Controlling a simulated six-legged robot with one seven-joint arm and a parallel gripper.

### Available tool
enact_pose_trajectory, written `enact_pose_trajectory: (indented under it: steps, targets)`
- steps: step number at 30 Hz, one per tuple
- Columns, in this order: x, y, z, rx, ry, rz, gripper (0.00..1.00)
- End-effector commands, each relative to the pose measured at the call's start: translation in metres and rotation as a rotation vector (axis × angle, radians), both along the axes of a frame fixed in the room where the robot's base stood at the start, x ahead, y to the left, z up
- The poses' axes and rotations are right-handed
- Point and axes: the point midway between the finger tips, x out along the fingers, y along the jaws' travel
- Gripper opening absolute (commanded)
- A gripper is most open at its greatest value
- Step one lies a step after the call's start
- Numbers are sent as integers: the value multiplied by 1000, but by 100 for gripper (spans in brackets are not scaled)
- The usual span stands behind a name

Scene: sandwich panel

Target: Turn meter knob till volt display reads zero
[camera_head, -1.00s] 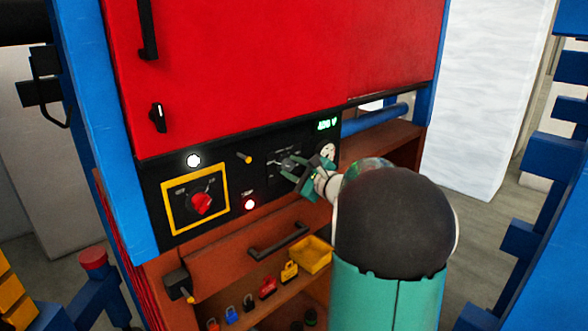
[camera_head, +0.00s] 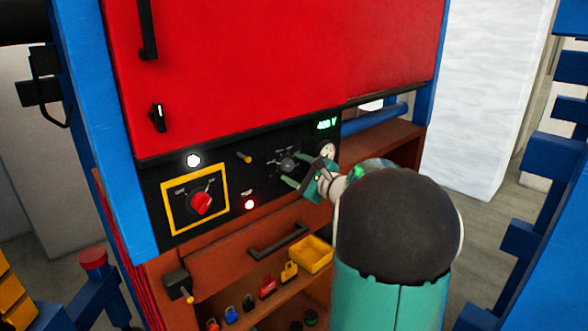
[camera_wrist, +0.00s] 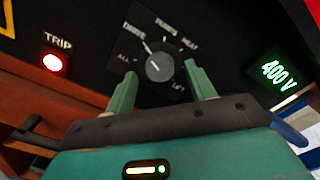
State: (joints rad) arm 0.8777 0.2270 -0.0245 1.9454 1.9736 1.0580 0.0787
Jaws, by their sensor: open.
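The knob also shows in the head view (camera_head: 288,164). The green volt display (camera_wrist: 278,74) reads 400 V, also in the head view (camera_head: 326,125). My gripper (camera_wrist: 160,78) is open, its green fingers on either side of the knob in the wrist view. In the head view my gripper (camera_head: 299,171) appears slightly short of the knob; contact cannot be told.
A red lit TRIP lamp (camera_wrist: 52,62) and a red switch on a yellow-framed plate (camera_head: 202,203) are left of the knob. A red door (camera_head: 270,70) is above. Below are a drawer handle (camera_head: 278,240), a yellow tray (camera_head: 311,254) and several padlocks.

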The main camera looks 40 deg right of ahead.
Motion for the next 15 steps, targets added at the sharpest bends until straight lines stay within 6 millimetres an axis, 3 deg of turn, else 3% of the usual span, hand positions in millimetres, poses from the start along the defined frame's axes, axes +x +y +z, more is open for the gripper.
enact_pose_trajectory:
  steps: [15]
  targets:
    - [-106,-3,1,0,-1,-2,55]
